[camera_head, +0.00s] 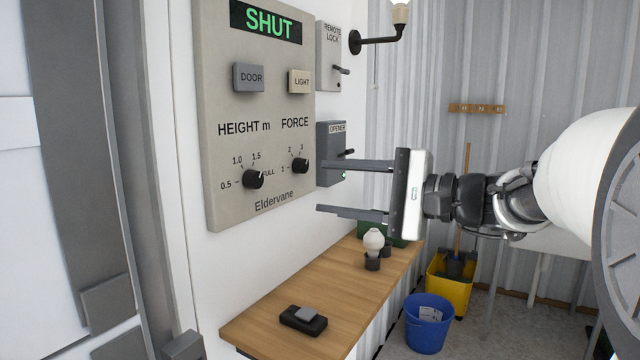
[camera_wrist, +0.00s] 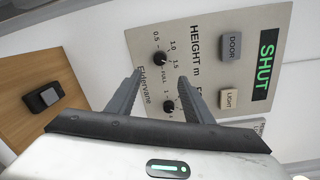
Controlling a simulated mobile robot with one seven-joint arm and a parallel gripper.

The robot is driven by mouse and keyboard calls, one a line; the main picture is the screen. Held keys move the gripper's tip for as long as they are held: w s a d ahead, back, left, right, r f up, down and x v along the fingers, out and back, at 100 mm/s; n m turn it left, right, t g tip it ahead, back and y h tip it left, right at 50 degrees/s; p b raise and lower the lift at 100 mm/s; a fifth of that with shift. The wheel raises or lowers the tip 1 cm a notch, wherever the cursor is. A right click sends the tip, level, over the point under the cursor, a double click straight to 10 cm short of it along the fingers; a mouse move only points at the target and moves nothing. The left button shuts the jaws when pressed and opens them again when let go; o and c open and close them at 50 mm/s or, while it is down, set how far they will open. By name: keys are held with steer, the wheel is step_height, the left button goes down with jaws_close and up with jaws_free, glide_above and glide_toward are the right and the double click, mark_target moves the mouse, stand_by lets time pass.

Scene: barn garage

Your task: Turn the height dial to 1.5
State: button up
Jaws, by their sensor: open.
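The height dial (camera_head: 253,179) is a black round knob at the lower left of the beige control panel (camera_head: 225,110). Its scale reads 0.5, 1.0, 1.5 and FULL, and its white mark appears to point right, toward FULL. The dial also shows in the wrist view (camera_wrist: 160,58), just beyond the fingertips. My gripper (camera_head: 320,187) is open and empty, to the right of the dial and apart from it. Its two grey fingers (camera_wrist: 160,75) point at the panel. Nothing hides the dial.
The force dial (camera_head: 300,166) is close to the right of the height dial. DOOR (camera_head: 248,77) and LIGHT (camera_head: 299,81) buttons sit above, under a green SHUT display (camera_head: 267,22). An opener box (camera_head: 333,140) with a lever is beside the panel. A wooden bench (camera_head: 345,295) is below.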

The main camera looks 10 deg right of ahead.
steer(key=shift+v, duration=1.2)
steer(key=s+a+f+n+g+h+p, duration=0.1)
steer(key=s+a+f+n+g+h, duration=0.25)
steer(key=s+f, duration=0.35)
steer(key=s+a+f+n+g+h, duration=0.2)
steer(key=s+a+f+g, duration=0.1)
steer(key=s+a+f, duration=0.4)
steer(key=s+d+f+n+t+h, duration=0.1)
steer(key=s+d+f+n+h, duration=0.25)
steer(key=d, duration=0.25)
steer(key=s+d+f+n+t+h, duration=0.1)
steer(key=s+d+f+n+h, duration=0.1)
steer(key=s+d+f+h, duration=0.25)
step_height(320, 180, up, 26)
steer(key=w+d+p, duration=0.1)
steer(key=d+p, duration=0.1)
steer(key=p, duration=2.3)
steer(key=shift+d, duration=0.25)
